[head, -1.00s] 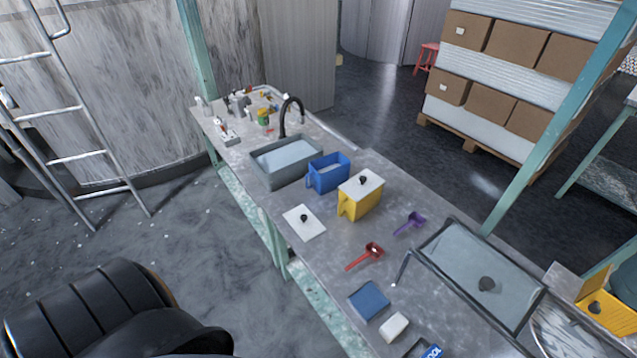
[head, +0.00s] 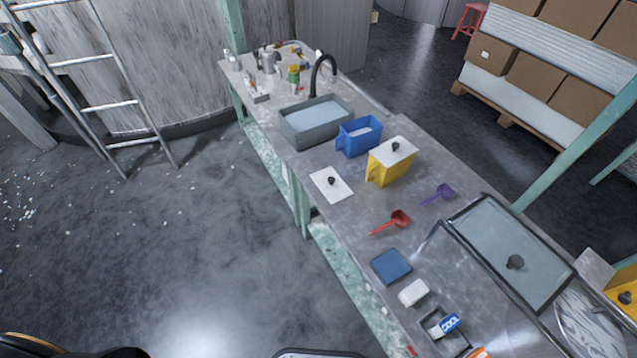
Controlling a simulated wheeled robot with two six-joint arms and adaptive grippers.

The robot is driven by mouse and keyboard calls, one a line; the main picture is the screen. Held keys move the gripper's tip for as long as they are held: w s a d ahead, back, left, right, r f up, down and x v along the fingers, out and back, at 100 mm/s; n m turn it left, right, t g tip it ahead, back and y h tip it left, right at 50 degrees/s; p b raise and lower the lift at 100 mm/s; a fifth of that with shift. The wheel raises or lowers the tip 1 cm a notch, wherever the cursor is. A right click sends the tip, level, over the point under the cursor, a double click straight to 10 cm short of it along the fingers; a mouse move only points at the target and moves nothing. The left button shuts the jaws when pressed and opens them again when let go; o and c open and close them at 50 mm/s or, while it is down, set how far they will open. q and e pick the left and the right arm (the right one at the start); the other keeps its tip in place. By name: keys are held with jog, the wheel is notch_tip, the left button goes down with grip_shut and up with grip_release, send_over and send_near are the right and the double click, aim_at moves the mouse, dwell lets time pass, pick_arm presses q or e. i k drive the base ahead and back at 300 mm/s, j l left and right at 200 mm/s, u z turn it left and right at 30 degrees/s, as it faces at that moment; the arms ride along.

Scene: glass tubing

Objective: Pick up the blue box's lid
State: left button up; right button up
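The blue box (head: 350,143) stands on the long grey workbench (head: 370,197), with its top open and something pale inside. A white square lid (head: 323,176) with a black knob lies flat on the bench near its front edge, in front of the blue box and apart from it. A yellow box (head: 385,175) stands to the right of the blue box, with a similar white lid (head: 402,151) and black knob on top. Neither of my grippers is in view.
A grey basin (head: 296,137) with a black tap stands left of the blue box. Red (head: 397,220) and purple (head: 442,194) scoops, a blue pad (head: 391,266) and a white block (head: 413,293) lie to the right. A ladder (head: 95,105) stands at left; the floor before the bench is clear.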

aim_at(333, 188)
jog(key=i+j, duration=0.25)
jog(key=j, duration=0.15)
jog(key=i+j, duration=0.25)
jog(key=j, duration=0.2)
jog(key=i+j, duration=0.25)
jog(key=j, duration=0.15)
jog(key=i+j+z, duration=0.1)
jog(key=i+j, duration=0.15)
jog(key=j, duration=0.15)
jog(key=z, duration=1.7)
